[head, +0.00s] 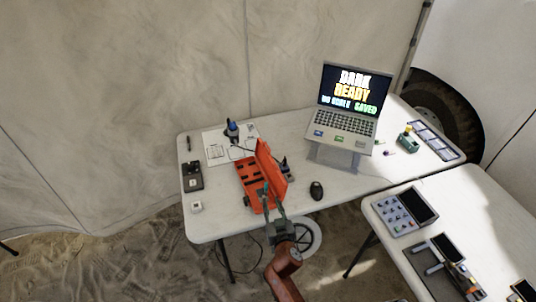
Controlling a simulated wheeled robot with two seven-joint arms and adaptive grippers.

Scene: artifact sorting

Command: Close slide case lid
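The orange slide case (251,184) stands on the white table in front of the laptop. Its lid (271,166) is raised, tilted up along the case's right side. Dark slots show inside the case. My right gripper (271,191) reaches up from the bottom of the view to the front end of the case, close to the lid's lower front part. It covers part of the case there. I cannot tell whether it touches the lid, or how far its fingers are apart. My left gripper is not in view.
A laptop (346,110) on a stand is behind right, and a black mouse (316,190) lies right of the case. A dark device (192,176) and a small white block (196,206) lie to the left. A second table (470,195) with instruments is on the right.

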